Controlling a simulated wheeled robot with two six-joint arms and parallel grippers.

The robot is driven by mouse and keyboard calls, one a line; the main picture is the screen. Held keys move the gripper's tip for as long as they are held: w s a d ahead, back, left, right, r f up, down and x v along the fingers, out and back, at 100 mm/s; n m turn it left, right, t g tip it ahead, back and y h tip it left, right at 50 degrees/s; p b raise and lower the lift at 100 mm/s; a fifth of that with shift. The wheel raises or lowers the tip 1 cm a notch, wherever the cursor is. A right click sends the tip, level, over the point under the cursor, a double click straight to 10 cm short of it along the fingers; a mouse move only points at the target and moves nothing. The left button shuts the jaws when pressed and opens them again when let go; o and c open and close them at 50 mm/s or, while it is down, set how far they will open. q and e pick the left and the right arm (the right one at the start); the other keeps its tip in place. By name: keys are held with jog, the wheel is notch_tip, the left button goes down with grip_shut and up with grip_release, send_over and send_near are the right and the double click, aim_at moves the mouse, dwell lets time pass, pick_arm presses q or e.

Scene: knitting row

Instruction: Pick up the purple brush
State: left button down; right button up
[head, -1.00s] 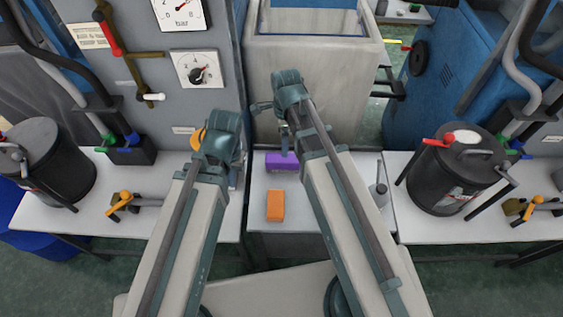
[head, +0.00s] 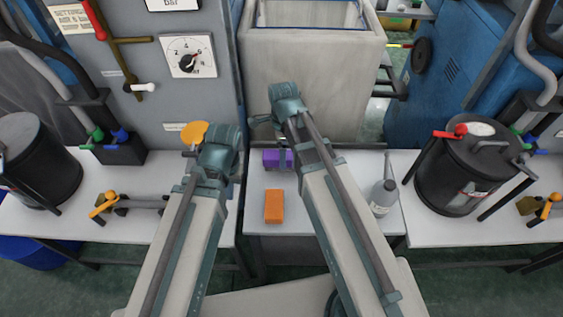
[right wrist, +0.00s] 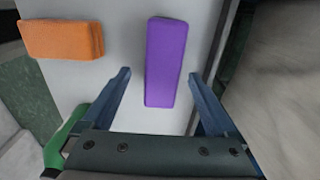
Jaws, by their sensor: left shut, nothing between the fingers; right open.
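The purple brush (head: 270,158) lies on the white table near its back edge, partly hidden by my right gripper in the head view. In the right wrist view, the brush (right wrist: 166,60) is a plain purple block pointing lengthwise between the fingers. My right gripper (right wrist: 158,75) is open, one finger on each side of the brush's near part, with visible gaps; I cannot tell the exact height above the table. My left gripper (head: 192,154) is shut and empty, left of the brush, near the grey panel; its fingers are mostly hidden by the wrist.
An orange block (head: 274,206) lies in front of the brush and shows in the right wrist view (right wrist: 62,40). A bottle (head: 383,197) stands to the right. Black drums (head: 35,165) (head: 465,175) stand on the side tables. A large grey bin (head: 310,85) stands behind.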

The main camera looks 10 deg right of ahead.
pick_arm(q)
notch_tip(320, 180, down, 5)
jog(key=b, duration=0.4)
pick_arm(e)
jog(key=f, duration=0.5)
jog(key=shift+w+a, duration=0.2)
pick_arm(q)
jog(key=shift+r, duration=0.1)
pick_arm(e)
jog(key=shift+r, duration=0.1)
grip_shut()
pick_arm(q)
jog(key=shift+r, duration=0.1)
pick_arm(e)
jog(key=shift+r, duration=0.1)
